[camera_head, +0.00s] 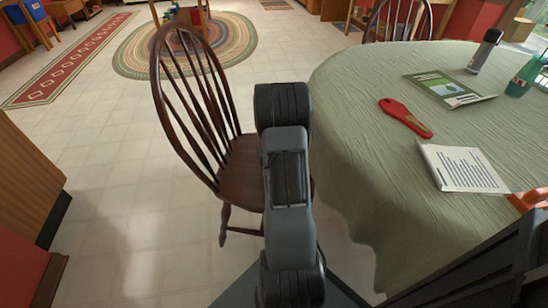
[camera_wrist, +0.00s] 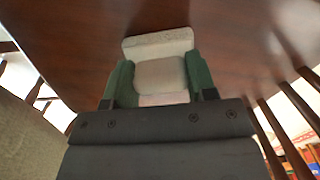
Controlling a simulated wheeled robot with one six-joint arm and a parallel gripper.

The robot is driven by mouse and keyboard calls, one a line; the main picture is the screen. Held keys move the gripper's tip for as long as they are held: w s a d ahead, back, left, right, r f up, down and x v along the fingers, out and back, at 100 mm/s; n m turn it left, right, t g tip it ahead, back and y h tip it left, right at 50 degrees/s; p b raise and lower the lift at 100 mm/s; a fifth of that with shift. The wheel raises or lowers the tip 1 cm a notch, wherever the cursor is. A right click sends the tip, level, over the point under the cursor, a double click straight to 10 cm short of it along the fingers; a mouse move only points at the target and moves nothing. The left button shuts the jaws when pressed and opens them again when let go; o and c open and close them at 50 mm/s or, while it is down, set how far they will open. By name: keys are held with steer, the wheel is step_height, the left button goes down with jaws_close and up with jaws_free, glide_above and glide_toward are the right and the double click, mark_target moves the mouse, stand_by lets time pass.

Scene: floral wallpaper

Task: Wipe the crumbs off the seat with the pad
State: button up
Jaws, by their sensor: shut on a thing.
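The dark brown wooden chair seat (camera_head: 238,172) is partly hidden behind my arm in the head view. It fills the upper part of the wrist view (camera_wrist: 85,35). My gripper (camera_wrist: 160,78), with green fingers, is shut on a pale pad (camera_wrist: 158,44) and holds it over the seat. I cannot tell if the pad touches the wood. I cannot make out any crumbs for certain. In the head view my gripper and the pad are hidden by my arm.
The chair's spindle back (camera_head: 187,95) rises left of my arm. A cloth-covered table (camera_head: 345,130) stands close on the right, bearing a red-handled tool (camera_head: 404,117), a printed card (camera_head: 463,168), a booklet (camera_head: 449,89) and a dark bottle (camera_head: 484,50). Free floor lies to the left.

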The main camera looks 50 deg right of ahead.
steer(key=shift+s+a, duration=0.5)
steer(key=shift+a, duration=0.2)
steer(key=shift+s+a+r+p, duration=0.15)
steer(key=shift+r+p, duration=0.15)
steer(key=shift+p, duration=0.15)
step_height(320, 180, up, 8)
steer(key=p, duration=0.5)
steer(key=shift+f, duration=0.15)
